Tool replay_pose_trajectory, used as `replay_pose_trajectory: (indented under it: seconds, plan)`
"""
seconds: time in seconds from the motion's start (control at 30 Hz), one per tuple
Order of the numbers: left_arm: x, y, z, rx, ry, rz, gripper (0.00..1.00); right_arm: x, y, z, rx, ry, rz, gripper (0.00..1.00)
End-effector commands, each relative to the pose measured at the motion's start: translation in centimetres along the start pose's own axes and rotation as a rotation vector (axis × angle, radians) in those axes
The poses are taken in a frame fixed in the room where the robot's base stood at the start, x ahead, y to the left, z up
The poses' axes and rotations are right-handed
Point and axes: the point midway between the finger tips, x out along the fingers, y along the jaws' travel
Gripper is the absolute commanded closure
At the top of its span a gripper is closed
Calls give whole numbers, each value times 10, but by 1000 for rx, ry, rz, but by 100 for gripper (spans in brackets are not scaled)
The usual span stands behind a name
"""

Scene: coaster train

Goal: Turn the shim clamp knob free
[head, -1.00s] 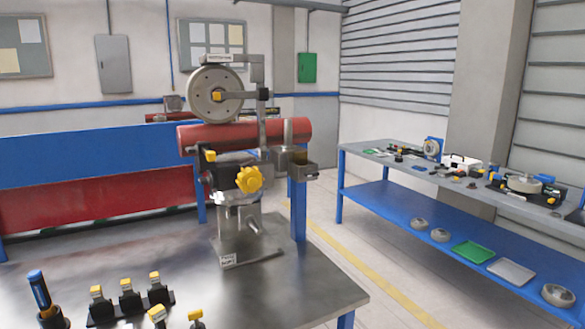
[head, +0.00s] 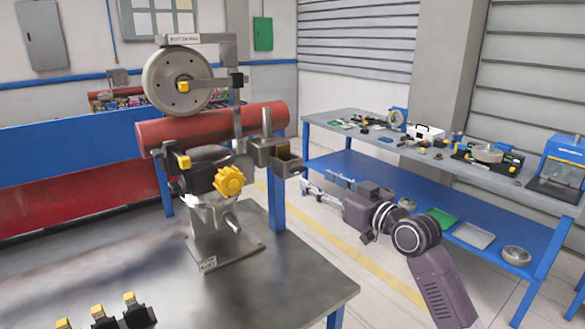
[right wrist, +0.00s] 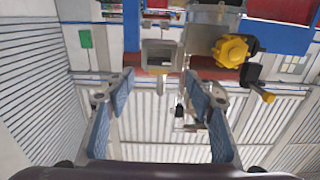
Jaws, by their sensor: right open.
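The yellow lobed knob (head: 229,181) sits on the front of the grey metal clamp fixture (head: 215,225), below a red tube. The knob also shows in the right wrist view (right wrist: 232,50), right of the upper middle. My right gripper (head: 316,183) is to the right of the fixture, apart from the knob, with its fingers pointing left. In the right wrist view my right gripper (right wrist: 160,82) has its two blue-padded fingers spread wide with nothing between them. My left gripper is not in view.
A red tube (head: 215,127) and a grey wheel (head: 178,84) stand above the fixture. A small open metal box (head: 284,165) juts out to its right. Yellow-topped pieces (head: 131,312) stand at the bench front. A blue side bench (head: 345,165) is behind my right arm.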

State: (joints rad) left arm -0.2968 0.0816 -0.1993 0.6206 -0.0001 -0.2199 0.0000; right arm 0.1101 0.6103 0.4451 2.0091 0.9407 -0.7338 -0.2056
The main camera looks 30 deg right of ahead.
Motion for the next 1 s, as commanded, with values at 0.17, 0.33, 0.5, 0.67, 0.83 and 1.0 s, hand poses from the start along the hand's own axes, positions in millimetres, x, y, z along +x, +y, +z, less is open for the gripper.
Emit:
replay_pose_trajectory:
  seconds: [0.17, 0.33, 0.5, 0.67, 0.83, 1.0]
  plan:
    - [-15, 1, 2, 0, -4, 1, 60, 27, 0, -4, 6, 0, 0, 51]
    - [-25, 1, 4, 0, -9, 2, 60, 53, 0, -2, 5, -1, 1, 51]
    - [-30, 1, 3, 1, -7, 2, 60, 68, 0, 0, 3, -2, 1, 51]
    - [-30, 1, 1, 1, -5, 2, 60, 73, 0, 2, 1, -3, 1, 51]
    - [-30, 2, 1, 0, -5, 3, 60, 73, 0, 2, 1, -3, 1, 51]
    - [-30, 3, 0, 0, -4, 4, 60, 72, 0, 2, 2, -3, 1, 67]
